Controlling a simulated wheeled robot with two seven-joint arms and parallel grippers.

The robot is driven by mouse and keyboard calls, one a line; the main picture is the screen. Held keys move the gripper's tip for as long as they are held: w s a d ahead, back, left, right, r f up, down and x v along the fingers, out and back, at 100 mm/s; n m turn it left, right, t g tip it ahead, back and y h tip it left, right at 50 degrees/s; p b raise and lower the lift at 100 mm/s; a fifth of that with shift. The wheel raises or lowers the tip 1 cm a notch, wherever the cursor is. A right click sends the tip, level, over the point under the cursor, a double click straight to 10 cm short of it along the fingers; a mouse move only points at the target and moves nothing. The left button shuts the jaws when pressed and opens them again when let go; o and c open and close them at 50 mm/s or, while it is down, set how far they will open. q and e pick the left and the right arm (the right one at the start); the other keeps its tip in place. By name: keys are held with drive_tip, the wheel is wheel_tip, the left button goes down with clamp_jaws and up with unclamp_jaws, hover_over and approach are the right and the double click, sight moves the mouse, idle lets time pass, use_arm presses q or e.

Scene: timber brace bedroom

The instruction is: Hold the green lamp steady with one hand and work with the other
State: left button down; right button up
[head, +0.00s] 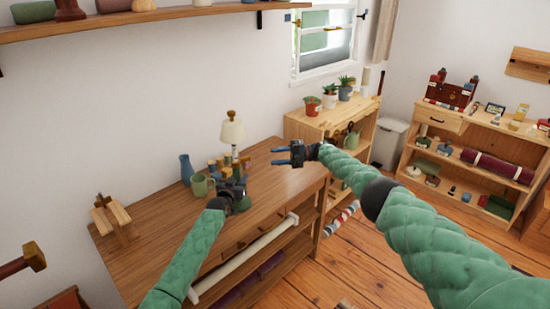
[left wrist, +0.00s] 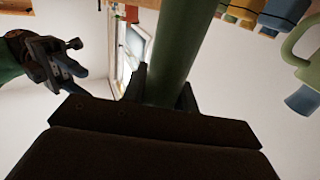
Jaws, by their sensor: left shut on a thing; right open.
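The green lamp stands upright on the wooden desk in the head view, with a cream shade (head: 232,132), a wooden finial and a green base (head: 243,205). My left gripper (head: 237,188) is shut on its stem, just above the base. In the left wrist view the green stem (left wrist: 178,42) runs up between my left fingers (left wrist: 163,88). Part of the stem is hidden behind the gripper in the head view. My right gripper (head: 290,154) is open and empty, right of the lamp and apart from it. It also shows in the left wrist view (left wrist: 75,60).
A green mug (head: 199,187), a blue vase (head: 187,168) and several small coloured pieces stand close left of the lamp. A wooden stand (head: 115,220) is at the desk's left end. The desk (head: 160,225) is bare between them. A plant shelf (head: 300,121) stands behind my right gripper.

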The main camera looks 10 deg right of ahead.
drive_tip(key=shift+f, duration=0.1)
drive_tip(key=s+d+f+m, duration=0.2)
drive_tip(key=s+d+f, duration=0.15)
drive_tip(key=f, duration=0.55)
drive_tip(key=m+t+h, duration=0.1)
drive_tip(key=m+t, duration=0.1)
drive_tip(key=t, duration=0.5)
approach(249, 159)
drive_tip(key=x, duration=1.2)
drive_tip(key=shift+w+a, duration=0.1)
drive_tip(key=shift+a, duration=0.1)
drive_tip(key=shift+c, duration=0.4)
drive_tip(key=shift+g, duration=0.4)
clamp_jaws()
